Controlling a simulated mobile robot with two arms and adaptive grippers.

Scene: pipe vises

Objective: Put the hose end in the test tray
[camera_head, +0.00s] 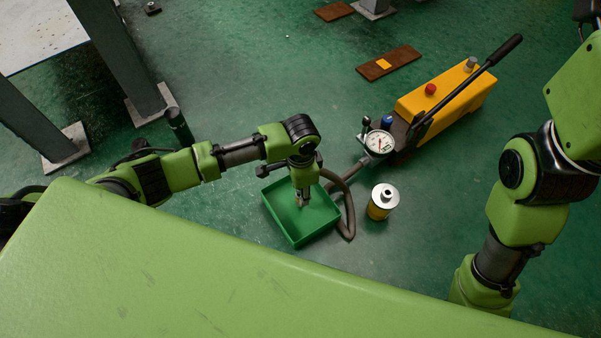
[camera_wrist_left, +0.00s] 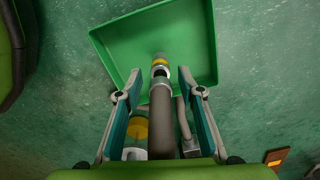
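The green test tray (camera_head: 275,214) sits on the floor, and it also shows in the left wrist view (camera_wrist_left: 208,40). My left gripper (camera_head: 301,199) points down over the tray. In the left wrist view its fingers (camera_wrist_left: 161,80) stand apart on both sides of the hose end (camera_wrist_left: 160,73), with visible gaps. The hose end has a grey collar and a yellow band and points toward the tray floor; contact with the floor cannot be told. The brown hose (camera_head: 348,212) loops beside the tray to the pump. My right arm shows at the right; its gripper is not in view.
A yellow hand pump (camera_head: 450,88) with a gauge (camera_head: 379,142) and long lever stands right of the tray. A yellow can with a silver top (camera_head: 384,197) stands close to the tray's right. Table legs (camera_head: 125,60) stand at the left. Brown plates (camera_head: 388,63) lie farther back.

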